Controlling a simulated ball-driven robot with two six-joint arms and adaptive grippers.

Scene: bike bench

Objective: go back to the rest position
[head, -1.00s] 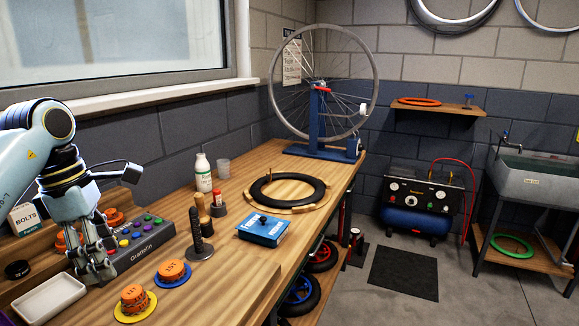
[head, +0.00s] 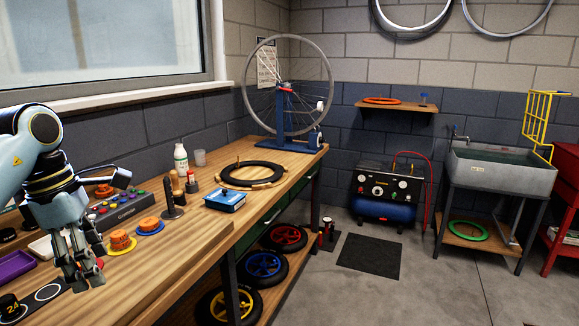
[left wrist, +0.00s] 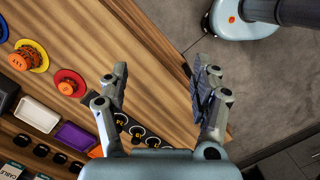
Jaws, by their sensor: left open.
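My left gripper (head: 84,284) hangs over the near left end of the wooden bench (head: 190,235), its fingers pointing down. In the left wrist view the two fingers (left wrist: 160,85) are spread with nothing between them. Below and between them lie bare bench wood and the bench's edge. A dark strip with white rings (left wrist: 135,125) lies on the bench beside the left finger. My right gripper is not in view.
Orange parts (head: 121,240) on coloured discs, a grey button box (head: 122,209), a blue box (head: 225,199) and a black tyre (head: 252,175) stand on the bench. A purple tray (head: 14,266) is at the left. Grey floor (head: 400,295) right of the bench is free.

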